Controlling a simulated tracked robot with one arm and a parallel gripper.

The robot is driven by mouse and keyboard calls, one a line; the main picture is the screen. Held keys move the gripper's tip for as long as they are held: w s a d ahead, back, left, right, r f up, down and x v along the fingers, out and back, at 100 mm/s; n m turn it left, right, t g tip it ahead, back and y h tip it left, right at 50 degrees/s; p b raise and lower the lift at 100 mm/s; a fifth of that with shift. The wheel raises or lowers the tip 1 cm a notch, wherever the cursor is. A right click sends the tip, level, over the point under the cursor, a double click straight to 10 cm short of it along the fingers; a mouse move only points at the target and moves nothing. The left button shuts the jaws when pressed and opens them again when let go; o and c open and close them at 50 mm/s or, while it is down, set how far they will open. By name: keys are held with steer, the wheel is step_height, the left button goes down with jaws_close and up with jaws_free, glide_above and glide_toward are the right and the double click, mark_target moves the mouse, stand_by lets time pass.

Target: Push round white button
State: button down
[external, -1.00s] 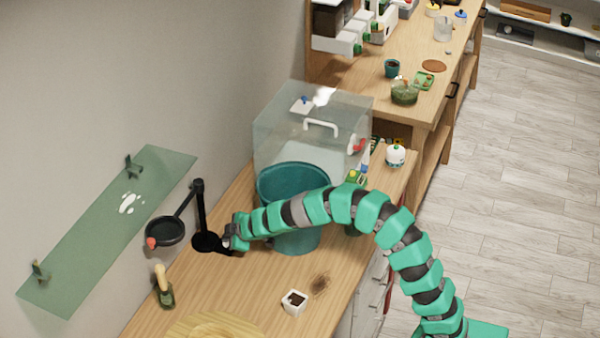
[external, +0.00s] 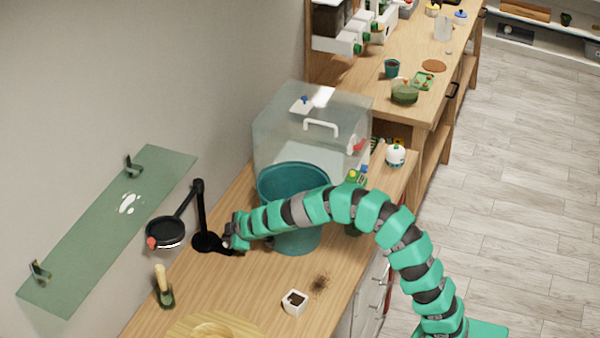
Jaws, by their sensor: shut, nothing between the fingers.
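A black desk lamp stands on the wooden counter, with its round base (external: 206,241) beside my gripper and its head (external: 166,232) hanging to the left. The underside of the head shows a bright white rim. My gripper (external: 228,244) is shut and empty, low at the right side of the lamp base. It appears to be touching or just over the dark part that extends from the base. I cannot make out a round white button; it may be hidden by the gripper or too small to see.
A teal bucket (external: 292,205) stands close behind my arm, with a clear box (external: 310,140) beyond it. A small white pot (external: 295,302) and a wooden-handled tool (external: 161,280) are at the front. A green glass shelf (external: 105,230) is on the wall.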

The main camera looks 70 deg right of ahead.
steer(key=shift+r, duration=0.3)
steer(key=shift+r+p, duration=2.65)
steer(key=shift+r, duration=0.35)
steer(key=s+a+r+m+t, duration=0.2)
steer(key=s+r, duration=0.2)
steer(key=r, duration=0.9)
steer(key=s+a+r+m+t, duration=0.15)
steer(key=s+r, duration=0.25)
steer(key=r, duration=1)
steer(key=s+a+r+m+t+y, duration=0.1)
steer(key=s+a+r, duration=0.3)
steer(key=s+r, duration=0.6)
steer(key=s+a+r+m+t+y, duration=0.1)
steer(key=s+a+r, duration=0.4)
steer(key=s+r, duration=0.5)
step_height(320, 180, up, 3)
steer(key=shift+f+t+y, duration=0.1)
steer(key=shift+t+y, duration=0.3)
steer(key=shift+t, duration=0.15)
